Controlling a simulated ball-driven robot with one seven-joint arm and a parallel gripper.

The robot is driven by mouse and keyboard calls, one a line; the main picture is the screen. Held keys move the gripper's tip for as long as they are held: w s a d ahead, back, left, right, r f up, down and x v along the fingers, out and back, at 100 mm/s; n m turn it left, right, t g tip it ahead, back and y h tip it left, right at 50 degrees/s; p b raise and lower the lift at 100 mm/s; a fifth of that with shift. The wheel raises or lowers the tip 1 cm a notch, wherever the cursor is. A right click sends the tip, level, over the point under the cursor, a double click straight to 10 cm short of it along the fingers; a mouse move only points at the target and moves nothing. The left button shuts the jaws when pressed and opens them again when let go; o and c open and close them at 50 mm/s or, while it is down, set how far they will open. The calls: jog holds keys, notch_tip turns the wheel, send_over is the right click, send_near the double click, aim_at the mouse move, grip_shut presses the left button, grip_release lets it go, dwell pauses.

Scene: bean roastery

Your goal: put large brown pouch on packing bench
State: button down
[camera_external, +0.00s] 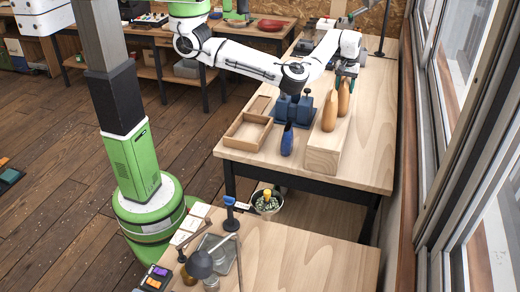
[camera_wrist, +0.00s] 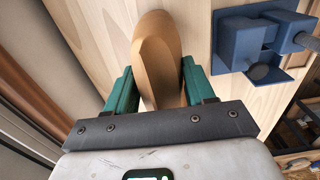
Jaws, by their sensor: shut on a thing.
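The nearer brown pouch (camera_external: 329,110) is apart from my gripper (camera_external: 346,76). The farther brown pouch (camera_external: 344,98) is right under my gripper, its top hidden by the fingers. In the wrist view, my gripper (camera_wrist: 158,84) has its green fingers shut on a brown pouch (camera_wrist: 160,88), one finger on each side. I cannot tell whether the held pouch touches the surface below.
The pale wooden block (camera_external: 322,158) is near the bench's right side. A blue vise (camera_external: 293,108), a blue tool (camera_external: 287,140) and a shallow wooden tray (camera_external: 247,132) lie left of it. Windows line the right. The bench's front right corner is clear.

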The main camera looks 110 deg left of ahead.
jog(key=shift+c, duration=2)
grip_release()
jog(key=shift+f, duration=0.1)
notch_tip(320, 180, up, 12)
jog(key=shift+r+b, duration=0.15)
jog(key=shift+b, duration=0.8)
